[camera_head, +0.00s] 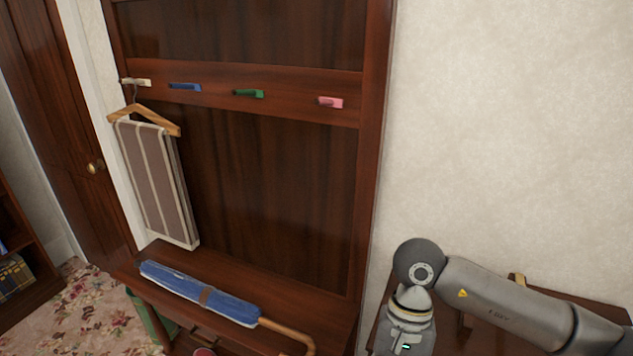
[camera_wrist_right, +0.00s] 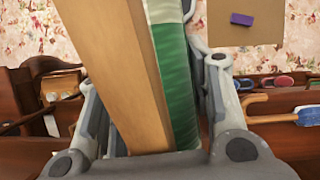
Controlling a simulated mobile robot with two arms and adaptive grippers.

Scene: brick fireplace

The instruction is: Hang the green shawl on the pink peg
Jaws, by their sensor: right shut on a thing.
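The pink peg (camera_head: 331,102) is the rightmost peg on the dark wooden rack board in the head view, and it is bare. In the right wrist view my right gripper (camera_wrist_right: 148,95) is shut on a wooden hanger (camera_wrist_right: 112,65). The green shawl (camera_wrist_right: 173,85), with a pale stripe, lies along the hanger between the fingers. In the head view my right arm is at the lower right, low and right of the peg; its gripper, the hanger and the shawl are not visible there. My left gripper is in neither view.
A brown striped cloth (camera_head: 157,180) hangs on a hanger from the white peg (camera_head: 135,82). The blue peg (camera_head: 185,87) and green peg (camera_head: 249,93) are bare. A blue umbrella (camera_head: 195,291) lies on the bench (camera_head: 268,277). A purple block (camera_wrist_right: 241,19) is on a brown mat.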

